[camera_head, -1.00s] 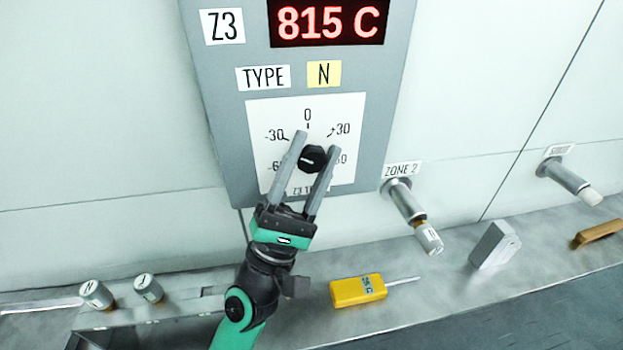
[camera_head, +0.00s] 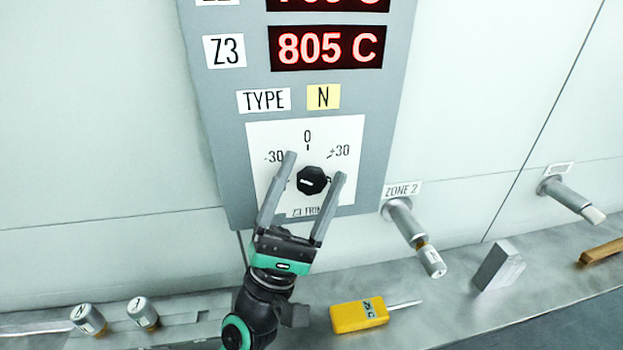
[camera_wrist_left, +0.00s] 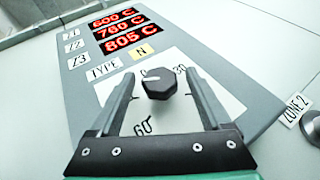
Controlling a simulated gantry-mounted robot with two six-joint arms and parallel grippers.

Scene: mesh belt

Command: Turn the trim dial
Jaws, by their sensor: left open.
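The trim dial (camera_head: 312,180) is a black faceted knob with a white pointer mark, set on a white scale plate (camera_head: 350,130) on the grey panel. In the head view its mark lies toward the left of the scale. My left gripper (camera_head: 315,168) is open, with one finger on each side of the dial; I cannot tell whether they touch it. In the left wrist view the dial (camera_wrist_left: 158,83) sits between the two fingers, with a visible gap on both sides. The red Z3 display (camera_head: 326,47) reads 805 C. My right gripper is not in view.
A ZONE 2 fitting (camera_head: 415,236) sticks out of the wall right of the panel. Two capped cylinders (camera_head: 142,313) stand at lower left.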

